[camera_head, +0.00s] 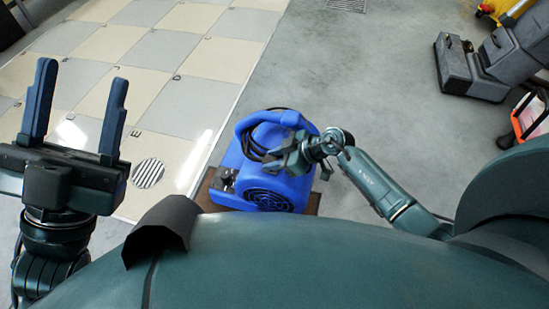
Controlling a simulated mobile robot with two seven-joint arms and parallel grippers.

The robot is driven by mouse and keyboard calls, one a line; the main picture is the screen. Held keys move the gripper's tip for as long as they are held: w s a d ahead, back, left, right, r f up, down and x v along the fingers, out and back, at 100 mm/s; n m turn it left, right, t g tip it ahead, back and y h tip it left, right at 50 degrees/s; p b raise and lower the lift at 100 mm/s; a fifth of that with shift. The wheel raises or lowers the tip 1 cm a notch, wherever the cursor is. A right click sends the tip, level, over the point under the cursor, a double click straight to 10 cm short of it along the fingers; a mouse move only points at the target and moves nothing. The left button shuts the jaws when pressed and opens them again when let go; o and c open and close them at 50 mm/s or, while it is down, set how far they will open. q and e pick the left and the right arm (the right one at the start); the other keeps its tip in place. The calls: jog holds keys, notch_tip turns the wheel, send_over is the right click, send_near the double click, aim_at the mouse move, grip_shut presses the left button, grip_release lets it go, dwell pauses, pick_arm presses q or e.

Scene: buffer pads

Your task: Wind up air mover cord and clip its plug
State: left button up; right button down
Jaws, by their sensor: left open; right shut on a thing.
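The blue air mover (232,160) stands on a brown base (208,192) on the floor, in the middle of the head view. A black cord (250,143) loops around its top by the handle. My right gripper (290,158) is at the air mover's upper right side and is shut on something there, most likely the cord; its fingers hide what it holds. The plug cannot be made out. My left gripper (78,105) is open and empty, fingers pointing up, at the far left, well apart from the air mover.
Grey concrete floor (340,75) is clear behind the air mover. A dark machine (480,68) stands at the upper right, with a red-edged item (530,115) below it.

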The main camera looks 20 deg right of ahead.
dwell(0.5)
jog(key=shift+p, duration=0.4)
jog(key=shift+f, duration=0.1)
dwell(0.3)
jog(key=shift+f+p, duration=0.2)
jog(key=shift+p, duration=0.4)
dwell(0.4)
